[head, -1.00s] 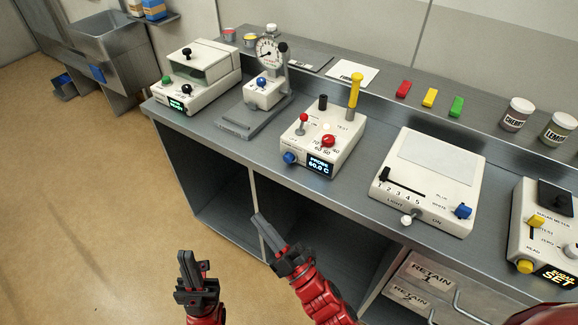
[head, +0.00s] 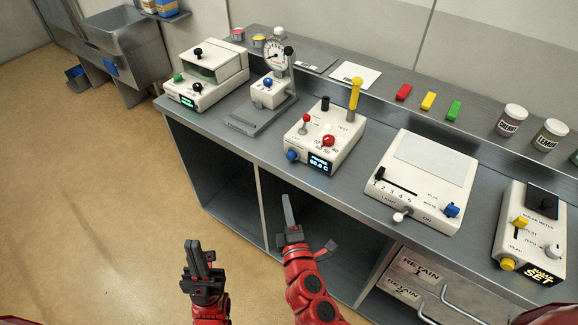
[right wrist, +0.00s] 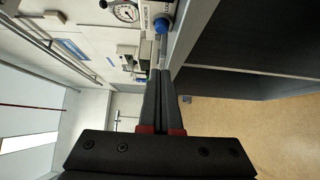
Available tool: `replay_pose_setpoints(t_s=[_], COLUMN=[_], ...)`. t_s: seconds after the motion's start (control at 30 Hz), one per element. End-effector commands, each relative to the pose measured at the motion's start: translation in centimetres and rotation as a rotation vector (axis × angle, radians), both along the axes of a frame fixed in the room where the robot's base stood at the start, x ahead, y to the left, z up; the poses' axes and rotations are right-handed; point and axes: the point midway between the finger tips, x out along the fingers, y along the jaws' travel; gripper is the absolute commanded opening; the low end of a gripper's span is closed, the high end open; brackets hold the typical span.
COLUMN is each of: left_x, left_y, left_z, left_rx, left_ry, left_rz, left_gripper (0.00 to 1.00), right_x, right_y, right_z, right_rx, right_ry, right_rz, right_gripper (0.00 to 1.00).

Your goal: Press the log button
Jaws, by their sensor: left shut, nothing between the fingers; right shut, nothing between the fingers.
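My right gripper (head: 287,201) is shut and empty, in front of the counter and below this box. In the right wrist view its fingers point toward a blue knob (right wrist: 162,24), apart from it. My left gripper (head: 196,246) is shut and empty, lower left.
A covered device (head: 207,77), a dial gauge stand (head: 270,90), a light box (head: 424,180) and a sugar meter (head: 532,232) share the counter (head: 226,138). Several jars and colored blocks stand on the back ledge. Open compartments and drawers lie below. The floor at left is clear.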

Motion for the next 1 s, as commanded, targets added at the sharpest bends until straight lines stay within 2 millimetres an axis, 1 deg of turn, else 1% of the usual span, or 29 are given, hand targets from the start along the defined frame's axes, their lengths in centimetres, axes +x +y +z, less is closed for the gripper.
replay_pose_setpoints(t_s=[0.17,0.27,0.37,0.5,0.73,0.77,0.8,0.9,1.0], left_x=[0.0,0.0,0.0,0.0,0.0,0.0,0.0,0.0,0.0], left_y=[0.0,0.0,0.0,0.0,0.0,0.0,0.0,0.0,0.0], left_z=[0.1,0.5,1.1,2.0,2.6,2.7,2.9,3.1,3.2], left_rx=[0.000,0.000,0.000,0.000,0.000,0.000,0.000,0.000,0.000], left_ry=[0.000,0.000,0.000,0.000,0.000,0.000,0.000,0.000,0.000], left_rz=[0.000,0.000,0.000,0.000,0.000,0.000,0.000,0.000,0.000], left_gripper=[0.00,0.00,0.00,0.00,0.00,0.00,0.00,0.00,0.00], right_x=[0.2,0.9,2.4,5.3,10.0,10.4,11.0,12.0,12.7], right_y=[0.0,0.1,0.3,0.7,1.5,1.4,0.8,0.0,-0.4], right_z=[0.1,0.2,0.2,0.3,0.1,0.1,0.3,0.2,0.0], right_rx=[0.001,0.001,0.000,0.001,0.001,0.001,0.002,0.002,0.002], right_ry=[0.000,0.000,0.002,0.002,0.002,0.002,0.000,0.000,0.001], right_rz=[0.000,-0.001,-0.002,-0.004,-0.001,0.000,-0.002,-0.003,0.001], right_gripper=[0.00,0.00,0.00,0.00,0.00,0.00,0.00,0.00,0.00])
